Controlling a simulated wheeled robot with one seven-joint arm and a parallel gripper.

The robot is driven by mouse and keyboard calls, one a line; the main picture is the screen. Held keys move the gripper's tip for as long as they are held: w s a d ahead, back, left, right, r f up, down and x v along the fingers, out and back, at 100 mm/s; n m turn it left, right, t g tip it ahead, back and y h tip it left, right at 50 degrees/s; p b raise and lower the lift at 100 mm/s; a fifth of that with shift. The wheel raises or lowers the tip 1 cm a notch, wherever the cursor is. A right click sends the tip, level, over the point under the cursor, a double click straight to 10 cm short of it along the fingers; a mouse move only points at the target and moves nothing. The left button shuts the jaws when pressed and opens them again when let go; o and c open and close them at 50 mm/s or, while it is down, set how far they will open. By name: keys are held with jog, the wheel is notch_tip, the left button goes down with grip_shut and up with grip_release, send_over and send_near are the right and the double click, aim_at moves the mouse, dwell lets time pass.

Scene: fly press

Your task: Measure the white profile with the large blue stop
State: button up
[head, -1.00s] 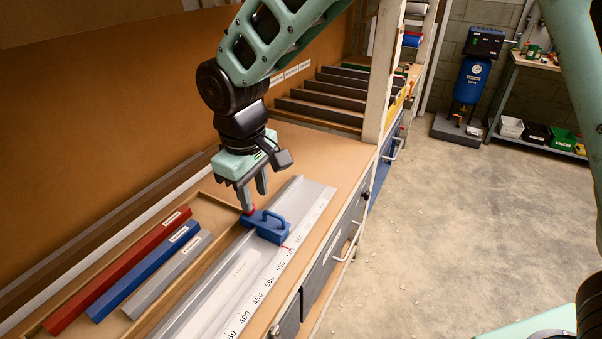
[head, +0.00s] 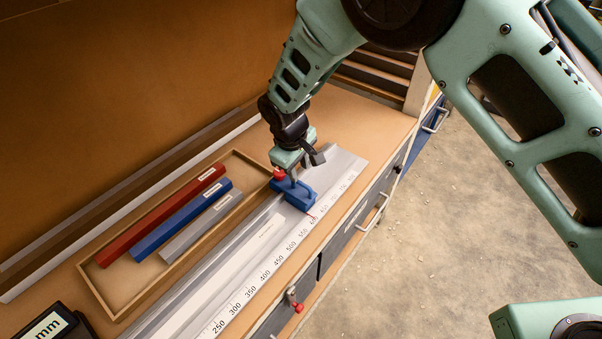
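The large blue stop (head: 307,197) sits on the grey measuring rail (head: 255,262), with a red knob (head: 279,174) at its back end. Its red pointer (head: 309,215) lies near the 600 mark on the scale. My gripper (head: 292,181) is down at the stop's handle, pointing downward. Its fingers are partly hidden by the stop and knob, so I cannot tell whether they are closed on the handle. A long white profile (head: 130,210) lies at the back of the bench along the brown wall, away from my gripper.
A wooden tray (head: 118,303) holds a red bar (head: 160,216), a blue bar (head: 180,223) and a grey bar (head: 200,228), each labelled. A display reading "mm" (head: 46,330) stands at lower left. My arm covers the right side.

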aim_at(302, 183)
jog(key=shift+w+d+f+p, duration=0.15)
jog(key=shift+f+p, duration=0.1)
jog(key=shift+f, duration=0.65)
jog(key=shift+w+d+f+p, duration=0.1)
jog(key=shift+w+f+p, duration=0.1)
jog(key=shift+f, duration=0.7)
jog(key=shift+w+d+f+p, duration=0.1)
jog(key=shift+f+p, duration=0.15)
jog(key=shift+f, duration=0.65)
jog(key=shift+c, duration=0.3)
